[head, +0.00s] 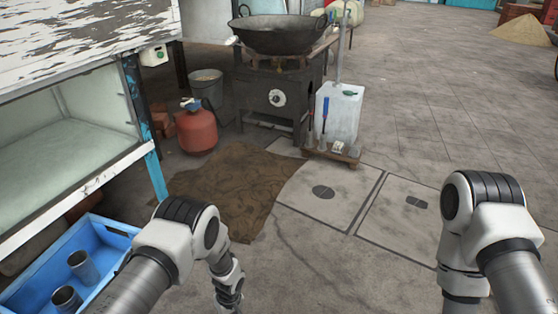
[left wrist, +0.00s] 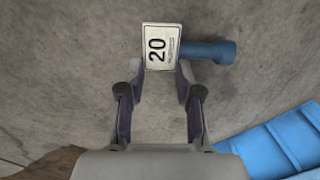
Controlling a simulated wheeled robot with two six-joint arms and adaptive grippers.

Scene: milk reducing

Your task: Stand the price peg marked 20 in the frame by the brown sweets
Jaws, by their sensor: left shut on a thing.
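The price peg has a white card marked 20 (left wrist: 158,47), turned sideways in the left wrist view. A blue rod with a thicker end (left wrist: 208,51) sticks out to the card's right and seems to be part of the peg. My left gripper (left wrist: 162,74) is shut on the peg at its fingertips, above the grey floor. In the head view my left arm reaches down to the bottom edge, and the peg cannot be made out there. My right arm shows, but its gripper is outside the frame. No brown sweets or sweets frame can be made out.
A blue crate (head: 113,231) with metal cups stands at lower left under a worn white-topped counter (head: 70,25) with a glass case. A brown mat (head: 225,180), a red gas cylinder (head: 196,130) and a stove with a wok (head: 280,36) lie ahead.

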